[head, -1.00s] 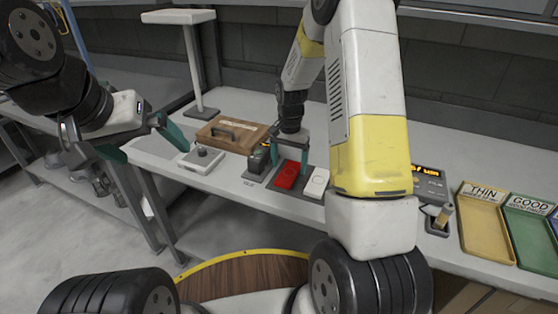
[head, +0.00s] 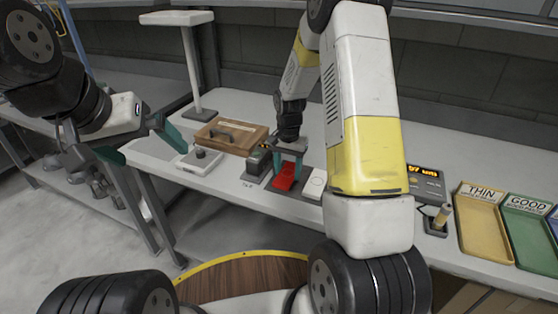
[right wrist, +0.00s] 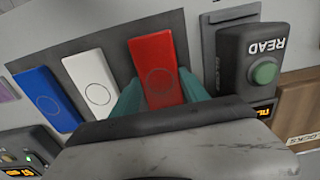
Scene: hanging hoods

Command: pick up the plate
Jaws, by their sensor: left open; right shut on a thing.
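A red plate (head: 285,178) with a faint ring mark is at the middle of the bench. It also shows in the right wrist view (right wrist: 158,68), over a dark mat. My right gripper (head: 287,166) is shut on the red plate, with one teal finger on each side of it. I cannot tell whether the plate is clear of the mat. A white plate (right wrist: 88,78) and a blue plate (right wrist: 45,98) lie beside it, apart from the fingers. My left gripper (head: 148,148) is open and empty at the left, near the bench's front edge.
A READ device (right wrist: 250,55) with a green button stands next to the red plate. A yellow THIN tray (head: 482,225) and a green GOOD tray (head: 527,232) are at the right.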

